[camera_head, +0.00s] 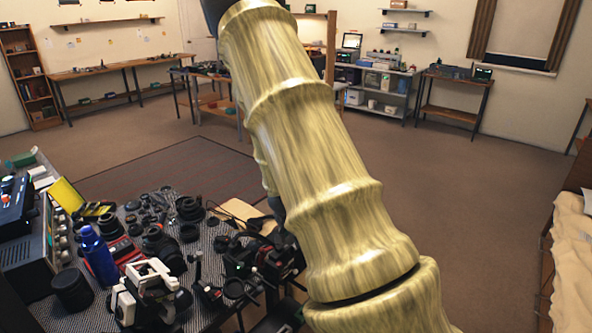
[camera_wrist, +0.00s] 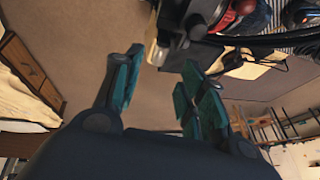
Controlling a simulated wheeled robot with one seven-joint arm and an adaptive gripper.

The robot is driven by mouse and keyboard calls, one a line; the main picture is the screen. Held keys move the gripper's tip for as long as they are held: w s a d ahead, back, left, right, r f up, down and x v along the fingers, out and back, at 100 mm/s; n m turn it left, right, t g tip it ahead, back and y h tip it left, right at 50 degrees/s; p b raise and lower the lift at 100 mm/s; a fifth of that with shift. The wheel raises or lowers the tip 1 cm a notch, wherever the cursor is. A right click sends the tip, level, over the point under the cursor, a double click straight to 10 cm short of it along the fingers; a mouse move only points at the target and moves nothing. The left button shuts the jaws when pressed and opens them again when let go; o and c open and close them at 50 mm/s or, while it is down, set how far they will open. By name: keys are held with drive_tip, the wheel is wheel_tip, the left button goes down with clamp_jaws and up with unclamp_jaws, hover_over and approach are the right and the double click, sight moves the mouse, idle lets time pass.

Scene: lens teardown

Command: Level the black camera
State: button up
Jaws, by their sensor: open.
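A black, boxy device with red details (camera_head: 240,262) stands at the right edge of the cluttered bench in the head view. It may be the black camera, but I cannot tell for certain, nor how far it tilts. In the wrist view a dark body (camera_wrist: 182,22) with a pale edge is at the top, just beyond my fingertips. My gripper (camera_wrist: 160,88) is open, with its teal fingers apart and nothing between them. In the head view my arm hides the gripper and part of the bench's right end.
A blue bottle (camera_head: 98,256), a white-and-black device (camera_head: 146,290) and several dark lens parts crowd the bench. Dark cables (camera_wrist: 265,40) run beside the dark body in the wrist view. The brown floor (camera_head: 480,190) right of my arm is clear.

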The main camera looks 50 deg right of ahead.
drive_tip(key=shift+v, duration=1.7)
